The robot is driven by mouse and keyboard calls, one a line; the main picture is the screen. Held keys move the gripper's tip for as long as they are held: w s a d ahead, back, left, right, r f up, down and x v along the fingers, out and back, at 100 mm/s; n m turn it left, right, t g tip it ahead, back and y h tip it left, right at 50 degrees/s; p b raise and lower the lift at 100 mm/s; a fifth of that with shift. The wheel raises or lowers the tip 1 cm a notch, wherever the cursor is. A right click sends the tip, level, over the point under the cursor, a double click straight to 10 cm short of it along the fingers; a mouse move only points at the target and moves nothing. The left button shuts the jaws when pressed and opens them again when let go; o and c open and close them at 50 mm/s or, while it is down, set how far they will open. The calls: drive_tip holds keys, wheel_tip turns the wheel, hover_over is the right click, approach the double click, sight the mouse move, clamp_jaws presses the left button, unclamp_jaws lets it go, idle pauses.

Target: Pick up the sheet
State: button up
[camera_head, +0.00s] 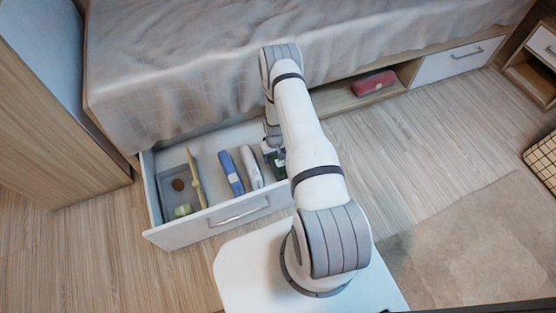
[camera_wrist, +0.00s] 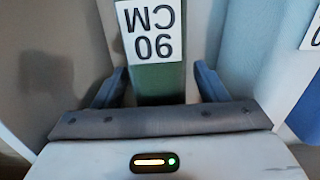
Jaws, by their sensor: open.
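A green folded package (camera_wrist: 158,82), probably a sheet, has a white label (camera_wrist: 150,30) reading "90 CM", upside down in the wrist view. My gripper (camera_wrist: 158,88) is open, with one finger on each side of the green package; contact cannot be told. In the head view my gripper (camera_head: 273,150) is low in the open drawer (camera_head: 238,218), over the dark green package (camera_head: 280,168), mostly hidden by my arm. To its left stand a pale grey package (camera_head: 252,168) and a blue package (camera_head: 231,172), perhaps folded sheets too.
The drawer's left part holds a grey tray (camera_head: 165,185) with a brown round item and a greenish item, beside a thin tan divider (camera_head: 196,178). The bed (camera_head: 190,60) overhangs the drawer's back. A red case (camera_head: 373,83) lies in an open shelf to the right.

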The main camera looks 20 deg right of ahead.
drive_tip(key=shift+r, duration=0.1)
drive_tip(key=c, duration=1.3)
